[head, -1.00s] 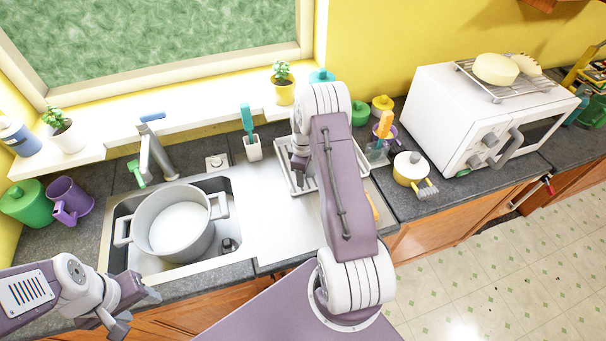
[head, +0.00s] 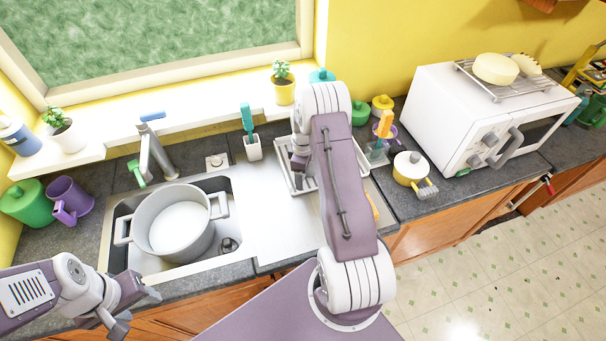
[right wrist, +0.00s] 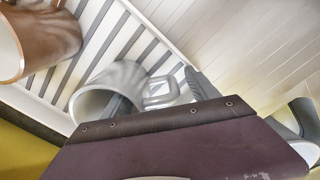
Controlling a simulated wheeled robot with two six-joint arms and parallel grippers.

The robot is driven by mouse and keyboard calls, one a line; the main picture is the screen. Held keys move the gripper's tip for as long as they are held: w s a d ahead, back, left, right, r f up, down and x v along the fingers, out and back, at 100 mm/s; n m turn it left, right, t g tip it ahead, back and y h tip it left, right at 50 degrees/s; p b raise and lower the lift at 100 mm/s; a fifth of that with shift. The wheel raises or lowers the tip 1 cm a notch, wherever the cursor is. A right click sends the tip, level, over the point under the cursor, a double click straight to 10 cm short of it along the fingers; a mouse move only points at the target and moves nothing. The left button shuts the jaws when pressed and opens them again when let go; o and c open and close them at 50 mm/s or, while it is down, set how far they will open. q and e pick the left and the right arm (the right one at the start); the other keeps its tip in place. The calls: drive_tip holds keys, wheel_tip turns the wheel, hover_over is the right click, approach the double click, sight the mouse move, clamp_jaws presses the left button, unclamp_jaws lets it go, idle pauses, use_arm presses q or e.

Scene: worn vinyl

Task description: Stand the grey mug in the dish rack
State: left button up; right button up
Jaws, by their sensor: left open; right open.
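The grey mug (right wrist: 123,75) shows in the right wrist view against the white slats of the dish rack (right wrist: 92,38), its open mouth toward the lower left and its handle to the right. I cannot tell its exact tilt. My right gripper (right wrist: 160,95) is open at the mug; one dark finger shows by the handle and another dark part shows in the mouth. In the head view the rack (head: 284,181) is mostly hidden behind my right arm, and the mug cannot be made out. My left gripper (head: 138,307) is open and empty in front of the sink.
A brown vessel (right wrist: 42,42) is beside the mug in the right wrist view. A large grey pot (head: 172,232) sits in the sink (head: 120,258). A utensil holder (head: 253,149) stands behind the bare steel drainboard (head: 262,205). A white microwave (head: 450,110) stands to the right.

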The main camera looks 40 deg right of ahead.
drive_tip(key=shift+r, duration=0.15)
drive_tip(key=shift+r+p, duration=3)
drive_tip(key=shift+r, duration=0.9)
drive_tip(key=shift+r, duration=0.2)
wheel_tip(320, 180, up, 9)
drive_tip(key=b, duration=0.3)
drive_tip(key=shift+f, duration=0.2)
drive_tip(key=shift+a, duration=0.1)
